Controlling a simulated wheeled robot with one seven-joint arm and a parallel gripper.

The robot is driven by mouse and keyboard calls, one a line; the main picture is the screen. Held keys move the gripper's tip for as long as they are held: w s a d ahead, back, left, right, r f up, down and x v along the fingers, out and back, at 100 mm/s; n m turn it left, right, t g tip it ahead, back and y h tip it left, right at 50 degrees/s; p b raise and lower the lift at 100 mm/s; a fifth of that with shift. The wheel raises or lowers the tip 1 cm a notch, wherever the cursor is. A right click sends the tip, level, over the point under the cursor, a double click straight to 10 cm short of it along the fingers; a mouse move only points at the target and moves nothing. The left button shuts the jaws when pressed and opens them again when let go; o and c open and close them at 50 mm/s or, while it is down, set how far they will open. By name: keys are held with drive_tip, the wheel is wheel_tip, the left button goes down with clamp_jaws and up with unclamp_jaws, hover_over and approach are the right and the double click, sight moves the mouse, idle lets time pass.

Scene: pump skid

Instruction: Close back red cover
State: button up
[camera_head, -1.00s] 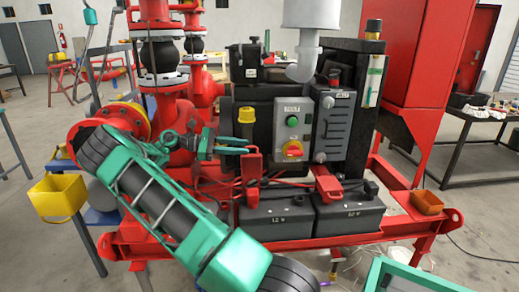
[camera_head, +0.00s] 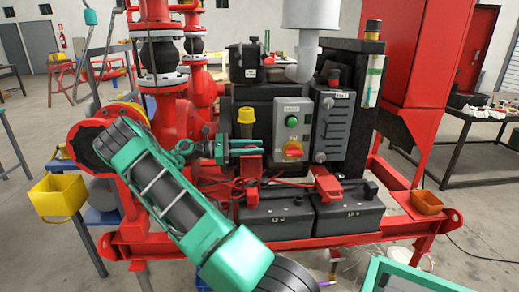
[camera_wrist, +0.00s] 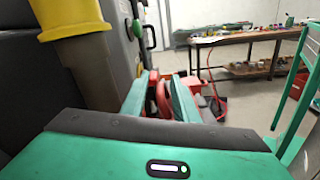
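Two red covers show on the black batteries in the head view. The left one (camera_head: 252,168) stands raised at the left battery (camera_head: 275,219). The other (camera_head: 326,184) sits tilted over the right battery (camera_head: 348,209). I cannot tell for sure which is the back one. My gripper (camera_head: 248,147) points right, just above the left cover in the picture. In the wrist view its green fingers (camera_wrist: 160,97) are apart, with a red part (camera_wrist: 156,92) showing between or beyond them. Whether they touch it is unclear.
The control box (camera_head: 293,127) and grey panel (camera_head: 333,127) stand close behind the gripper. A yellow-capped filler (camera_head: 246,117) is just above it. Red cables (camera_head: 222,181) run left of the batteries.

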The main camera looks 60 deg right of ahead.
drive_tip(key=shift+x, duration=1.65)
clamp_jaws()
drive_tip(key=shift+w+r, duration=0.1)
